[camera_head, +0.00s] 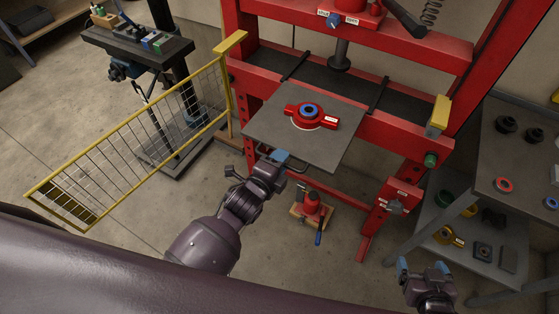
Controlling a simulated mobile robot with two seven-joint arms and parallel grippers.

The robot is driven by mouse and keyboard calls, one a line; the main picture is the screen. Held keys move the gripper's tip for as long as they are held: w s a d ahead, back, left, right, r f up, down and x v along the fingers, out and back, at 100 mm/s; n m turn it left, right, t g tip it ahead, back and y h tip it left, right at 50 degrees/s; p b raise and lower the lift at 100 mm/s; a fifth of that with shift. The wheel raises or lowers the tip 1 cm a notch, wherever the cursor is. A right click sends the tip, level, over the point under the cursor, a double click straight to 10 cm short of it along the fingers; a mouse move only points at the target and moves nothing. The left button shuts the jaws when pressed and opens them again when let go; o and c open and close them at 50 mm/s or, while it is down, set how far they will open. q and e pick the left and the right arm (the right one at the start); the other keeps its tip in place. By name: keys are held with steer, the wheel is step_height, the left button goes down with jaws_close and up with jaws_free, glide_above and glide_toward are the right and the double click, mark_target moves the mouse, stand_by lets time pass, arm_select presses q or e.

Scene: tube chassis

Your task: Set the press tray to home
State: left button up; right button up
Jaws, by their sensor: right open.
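The press tray (265,125) is a flat grey plate that juts out from the red press's bed toward me. A red two-eared part with a blue ring (310,112) sits on it, on a pale round spot. A dark bar handle (297,166) runs along the tray's front edge. My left gripper (278,156) is at this handle, its blue fingertips at the bar. I cannot tell whether they are closed on it. My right gripper (425,267) is open and empty at the bottom right, away from the tray.
The red press frame (405,130) stands behind the tray, its ram (340,55) above the bed. A yellow mesh guard (135,145) stands open at left. A red bottle jack (311,204) is below the tray. A grey table with several parts (515,165) is at right.

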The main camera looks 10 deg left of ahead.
mark_target(297, 135)
arm_select(q)
steer(key=c, duration=0.6)
jaws_close()
arm_select(e)
steer(key=shift+w+a+r, duration=0.1)
steer(key=shift+w+r, duration=0.25)
steer(key=shift+w, duration=0.15)
arm_select(q)
steer(key=shift+w, duration=0.15)
steer(key=x, duration=0.3)
steer(key=r+b+x, duration=0.1)
steer(key=x, duration=0.2)
steer(key=b+x, duration=0.1)
steer(key=x, duration=0.2)
steer(key=shift+w+d+r, duration=0.15)
steer(key=shift+w+r, duration=0.2)
steer(key=b+x, duration=0.1)
steer(key=x, duration=0.3)
steer(key=r+b+x, duration=0.1)
steer(key=b+x, duration=0.1)
steer(key=x, duration=0.2)
steer(key=r+b+x, duration=0.1)
steer(key=x, duration=0.3)
steer(key=shift+w+r, duration=0.25)
steer(key=shift+w, duration=0.05)
steer(key=shift+r, duration=0.3)
arm_select(e)
step_height(297, 135, down, 8)
steer(key=s, duration=0.2)
steer(key=shift+f, duration=0.15)
